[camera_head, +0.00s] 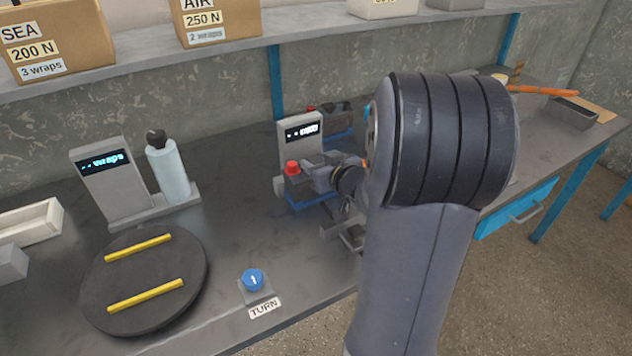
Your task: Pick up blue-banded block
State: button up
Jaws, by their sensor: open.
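I cannot make out a blue-banded block for sure. A grey device with a red button (292,168) and a blue lower edge (305,204) stands at the middle of the bench. Behind it a dark block-like thing (335,117) has blue along its base; neither is clearly the block. My gripper (346,238) is low over the bench, just right of the red-button device, and is open. My large grey arm covers much of it and the bench behind, so I cannot tell what lies between or below the fingers.
A black turntable (190,275) with two yellow strips and a blue knob (253,280) labelled TURN are at front left. A shelf (130,77) with boxes overhangs the back. A grey tray (568,114) is far right.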

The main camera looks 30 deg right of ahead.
jog(key=shift+c, duration=0.3)
grip_shut()
dwell(0.9)
jog(key=shift+r, duration=0.2)
